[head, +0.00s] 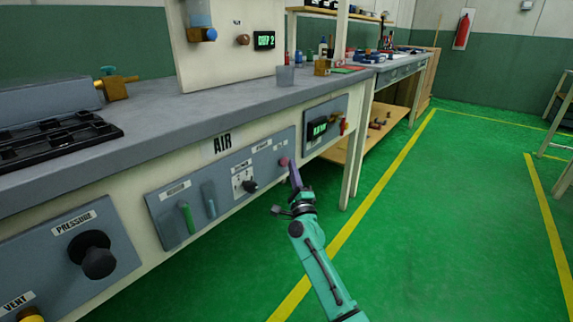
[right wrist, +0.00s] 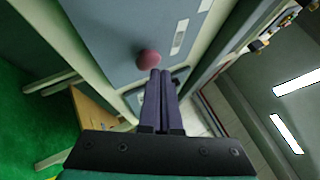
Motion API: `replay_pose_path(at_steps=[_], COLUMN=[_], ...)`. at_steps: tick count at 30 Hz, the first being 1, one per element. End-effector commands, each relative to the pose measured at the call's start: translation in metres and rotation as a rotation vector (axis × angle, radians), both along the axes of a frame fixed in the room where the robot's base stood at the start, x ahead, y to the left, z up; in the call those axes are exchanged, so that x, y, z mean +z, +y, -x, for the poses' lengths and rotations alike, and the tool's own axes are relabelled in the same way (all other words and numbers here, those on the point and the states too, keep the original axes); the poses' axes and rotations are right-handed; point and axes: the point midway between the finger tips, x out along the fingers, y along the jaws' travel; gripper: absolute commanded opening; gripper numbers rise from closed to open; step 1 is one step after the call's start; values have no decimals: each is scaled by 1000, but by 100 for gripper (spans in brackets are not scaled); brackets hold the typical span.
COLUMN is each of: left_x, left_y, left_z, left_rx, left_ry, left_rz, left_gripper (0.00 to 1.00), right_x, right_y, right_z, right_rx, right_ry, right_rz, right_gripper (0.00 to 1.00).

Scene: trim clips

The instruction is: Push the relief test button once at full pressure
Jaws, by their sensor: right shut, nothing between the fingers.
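A round pinkish-red button (head: 284,161) sits at the right end of the grey panel (head: 228,172) under the bench's AIR sign. The small label by it is too blurred to read. My right gripper (head: 293,165) is shut and empty, its purple fingers tipped up beside the button in the head view. In the right wrist view the button (right wrist: 149,59) shows just past the closed fingertips (right wrist: 160,72), slightly left of them. I cannot tell whether they touch. A black pressure knob (head: 97,255) is on a panel at lower left. My left gripper is not in view.
A panel with a green-lit display (head: 319,130) is just right of the button. The green floor (head: 440,220) to the right is clear.

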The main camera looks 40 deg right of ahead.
Motion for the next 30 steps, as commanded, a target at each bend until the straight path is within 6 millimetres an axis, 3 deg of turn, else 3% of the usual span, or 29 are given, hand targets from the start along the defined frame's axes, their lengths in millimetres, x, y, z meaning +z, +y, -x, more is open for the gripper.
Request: replay_pose_path(at_steps=[30], left_x=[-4], left_y=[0], left_z=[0], left_rx=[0], left_ry=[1], left_rz=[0], left_gripper=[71], right_x=[0], right_y=[3], right_z=[-9], right_rx=[0], right_ry=[0], right_rz=[1], right_gripper=[0])
